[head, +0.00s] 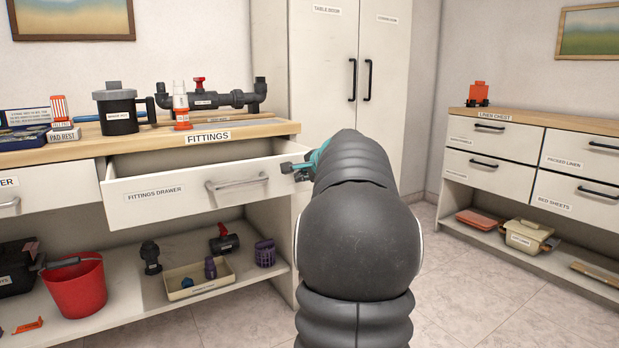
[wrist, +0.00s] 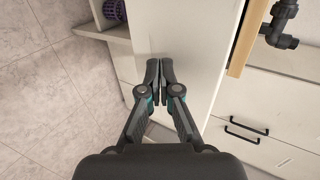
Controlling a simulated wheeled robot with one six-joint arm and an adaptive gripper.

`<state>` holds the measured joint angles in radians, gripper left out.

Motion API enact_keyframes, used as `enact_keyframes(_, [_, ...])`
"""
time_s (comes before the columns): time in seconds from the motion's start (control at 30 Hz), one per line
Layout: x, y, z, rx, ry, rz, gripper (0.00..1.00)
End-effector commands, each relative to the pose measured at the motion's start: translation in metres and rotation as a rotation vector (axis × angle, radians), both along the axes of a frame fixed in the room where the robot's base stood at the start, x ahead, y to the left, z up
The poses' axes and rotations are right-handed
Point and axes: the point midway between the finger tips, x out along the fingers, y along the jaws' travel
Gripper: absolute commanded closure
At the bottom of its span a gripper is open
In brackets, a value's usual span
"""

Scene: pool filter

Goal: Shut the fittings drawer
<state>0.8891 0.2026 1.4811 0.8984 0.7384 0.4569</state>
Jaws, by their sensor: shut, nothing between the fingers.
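The fittings drawer (head: 150,200) has a white front with a name label and a bar handle (head: 237,184). It stands part-way out from under the wooden worktop, and its open top shows. My gripper (head: 290,170) is at the right end of the drawer front in the head view, beyond the handle. In the wrist view my gripper (wrist: 160,66) has its fingers together, with nothing between them, in front of a white panel (wrist: 195,35). I cannot tell whether the fingertips touch it. My arm hides part of the cabinet's right side.
Pipework (head: 225,99) and a black pump pot (head: 117,110) stand on the worktop (head: 255,133). Below are a red bucket (head: 76,287) and a cream tray (head: 197,288) on the shelf. A tall cupboard (head: 335,60) stands behind my arm. Floor is clear at right.

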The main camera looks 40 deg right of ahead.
Motion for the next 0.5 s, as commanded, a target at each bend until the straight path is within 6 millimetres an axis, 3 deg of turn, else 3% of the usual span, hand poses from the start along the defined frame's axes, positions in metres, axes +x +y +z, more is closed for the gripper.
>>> enact_keyframes(0.5, [0.0092,-0.0022,0.0001,0.0,0.0,0.0,1.0])
